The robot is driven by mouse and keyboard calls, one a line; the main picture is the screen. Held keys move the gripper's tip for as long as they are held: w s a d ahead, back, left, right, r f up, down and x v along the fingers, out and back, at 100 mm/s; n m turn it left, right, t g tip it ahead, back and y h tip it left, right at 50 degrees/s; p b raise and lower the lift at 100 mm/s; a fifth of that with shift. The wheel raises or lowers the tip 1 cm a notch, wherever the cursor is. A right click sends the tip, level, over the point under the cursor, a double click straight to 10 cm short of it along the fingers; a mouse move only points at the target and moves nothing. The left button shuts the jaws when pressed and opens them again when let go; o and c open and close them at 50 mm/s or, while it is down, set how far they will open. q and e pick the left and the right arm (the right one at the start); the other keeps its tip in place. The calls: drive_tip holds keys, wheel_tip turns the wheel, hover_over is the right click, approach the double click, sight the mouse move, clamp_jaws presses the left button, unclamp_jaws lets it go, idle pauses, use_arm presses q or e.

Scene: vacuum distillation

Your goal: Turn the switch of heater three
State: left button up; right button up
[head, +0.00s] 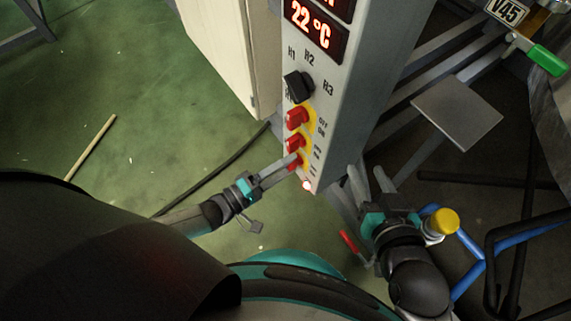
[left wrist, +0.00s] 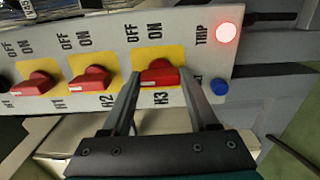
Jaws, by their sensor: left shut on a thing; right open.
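The heater three switch is a red knob on a yellow plate, marked H3, in the left wrist view (left wrist: 160,73). It is the lowest of three red switches on the panel in the head view (head: 295,165). My left gripper (head: 292,163) is shut on this knob, with one finger on each side of it in the left wrist view (left wrist: 160,78). The finger tips partly hide the knob and plate. The pale mark on the knob is at its left end in that view. My right gripper (head: 369,172) is open and empty, right of the panel's foot.
The H2 switch (left wrist: 90,80) and H1 switch (left wrist: 36,84) sit close beside. A lit TRIP lamp (left wrist: 228,33) and blue button (left wrist: 219,86) are at the panel's end. A black selector knob (head: 298,87) sits above, under a 22 °C display (head: 312,25). Blue pipes (head: 470,258) stand at right.

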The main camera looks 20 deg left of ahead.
use_arm(q)
drive_tip(key=o, duration=1.2)
drive_tip(key=shift+c, duration=0.2)
drive_tip(key=shift+o, duration=1.1)
use_arm(e)
drive_tip(key=shift+d+r, duration=0.1)
drive_tip(key=shift+r, duration=0.05)
drive_tip(key=shift+w, duration=0.1)
use_arm(q)
drive_tip(key=p+v, duration=0.1)
drive_tip(key=v, duration=1.4)
drive_tip(key=shift+a+p, duration=0.15)
drive_tip(key=shift+p, duration=0.2)
use_arm(e)
drive_tip(key=d+g, duration=0.1)
drive_tip(key=s+d+g+h, duration=0.1)
drive_tip(key=d+f+g, duration=0.1)
drive_tip(key=shift+s+h, duration=0.2)
drive_tip(key=shift+h, duration=0.2)
use_arm(q)
drive_tip(key=shift+s, duration=0.15)
